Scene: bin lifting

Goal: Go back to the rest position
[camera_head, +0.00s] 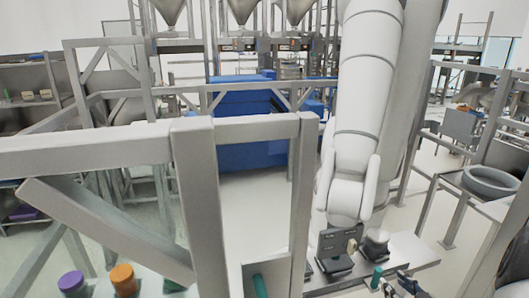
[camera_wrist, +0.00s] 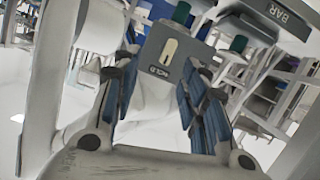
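In the wrist view my gripper (camera_wrist: 165,75) has its two blue-padded fingers spread apart. A grey bin (camera_wrist: 178,48) with a pale slot and a printed label shows beyond and between the fingers, its right side partly behind the right finger. I see no clear grip on it. In the head view my white arm hangs down right of centre, with its lower end above a grey bench (camera_head: 415,252). A dark grey box (camera_head: 336,243) stands by the arm's lower end. The gripper's fingers are not clearly distinguishable in that view.
A grey metal frame (camera_head: 200,200) crosses the head view's left and centre foreground. Purple (camera_head: 72,283) and orange (camera_head: 122,278) capped items stand at lower left. Green cylinders (camera_wrist: 181,12) and a dark part marked "BAR" (camera_wrist: 275,15) show near the bin. Open floor lies behind.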

